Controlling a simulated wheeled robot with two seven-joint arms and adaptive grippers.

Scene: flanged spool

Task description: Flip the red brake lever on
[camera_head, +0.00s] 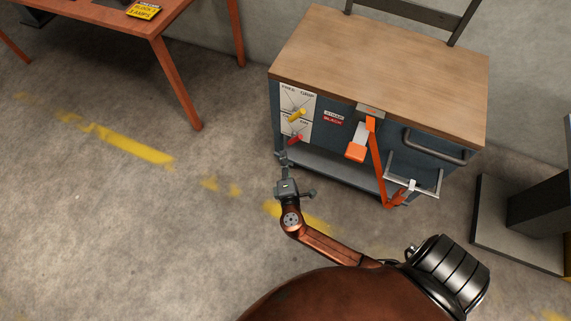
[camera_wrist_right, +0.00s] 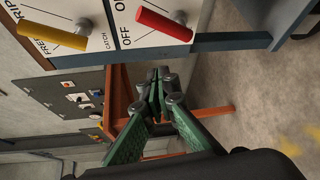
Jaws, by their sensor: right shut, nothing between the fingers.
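The red brake lever (camera_head: 295,140) is on the white panel (camera_head: 292,124) at the left end of the cart's front, below a yellow lever (camera_head: 297,115). In the right wrist view the red lever (camera_wrist_right: 165,25) is at the top, with the word OFF beside it, and the yellow lever (camera_wrist_right: 52,37) is to its left. My right gripper (camera_head: 281,156) is just below and left of the red lever in the head view. Its green fingers (camera_wrist_right: 160,82) are closed together and empty, apart from the lever in the wrist view. My left gripper is not in view.
The blue cart (camera_head: 330,98) has a wooden top (camera_head: 385,55). An orange strap (camera_head: 376,165) and a towel-bar-like handle (camera_head: 434,146) are on its front, right of the panel. A red-brown table (camera_head: 120,22) stands at upper left. The floor left of the cart is clear.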

